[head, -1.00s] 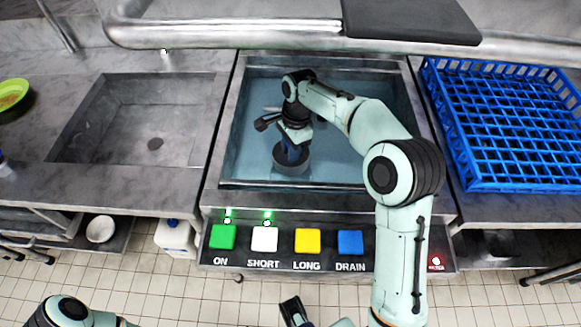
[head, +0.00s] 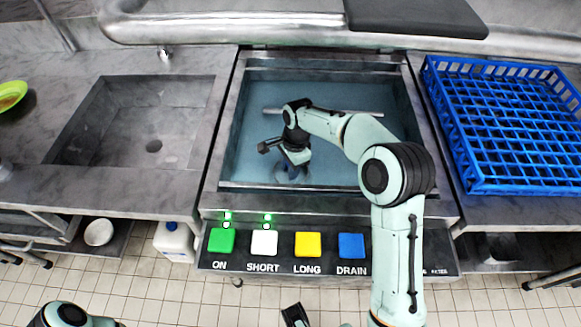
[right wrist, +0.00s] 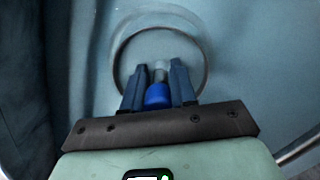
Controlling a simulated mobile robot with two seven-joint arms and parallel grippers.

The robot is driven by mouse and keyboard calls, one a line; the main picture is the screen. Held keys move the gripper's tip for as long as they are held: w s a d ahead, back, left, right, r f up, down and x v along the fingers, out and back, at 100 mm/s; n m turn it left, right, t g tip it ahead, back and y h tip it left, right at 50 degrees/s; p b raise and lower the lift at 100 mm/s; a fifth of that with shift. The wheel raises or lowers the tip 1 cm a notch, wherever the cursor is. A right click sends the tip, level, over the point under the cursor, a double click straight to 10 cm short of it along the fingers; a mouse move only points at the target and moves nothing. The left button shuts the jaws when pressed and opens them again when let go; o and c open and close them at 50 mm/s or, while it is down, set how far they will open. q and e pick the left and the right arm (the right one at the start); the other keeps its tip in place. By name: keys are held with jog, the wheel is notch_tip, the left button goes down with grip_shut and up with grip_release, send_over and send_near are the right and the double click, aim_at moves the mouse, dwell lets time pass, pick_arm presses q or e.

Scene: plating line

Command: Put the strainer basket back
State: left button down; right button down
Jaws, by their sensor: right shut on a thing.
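My right gripper (head: 292,176) reaches down into the water-filled basin (head: 228,150) of the middle unit. In the right wrist view its two dark blue fingers (right wrist: 160,82) are shut on the strainer basket's upright handle, with a bright blue part (right wrist: 158,97) between them. A dark round outline (right wrist: 117,62) surrounds the fingertips. I cannot tell whether it is the basket's rim or the edge of a recess in the floor. In the head view the basket is mostly hidden under the gripper and the water.
A metal bar (head: 350,112) crosses the basin behind my gripper. The front panel has a green button (head: 222,240), white (head: 264,243), yellow (head: 308,244) and blue (head: 351,246) ones. A blue rack (head: 458,150) stands right, an empty sink (head: 125,115) left.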

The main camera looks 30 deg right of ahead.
jog(key=c, duration=0.9)
grip_release()
jog(key=shift+r, duration=0.1)
notch_tip(320, 180, up, 12)
jog(key=d+p, duration=0.1)
jog(key=p, duration=0.1)
jog(key=shift+d, duration=0.2)
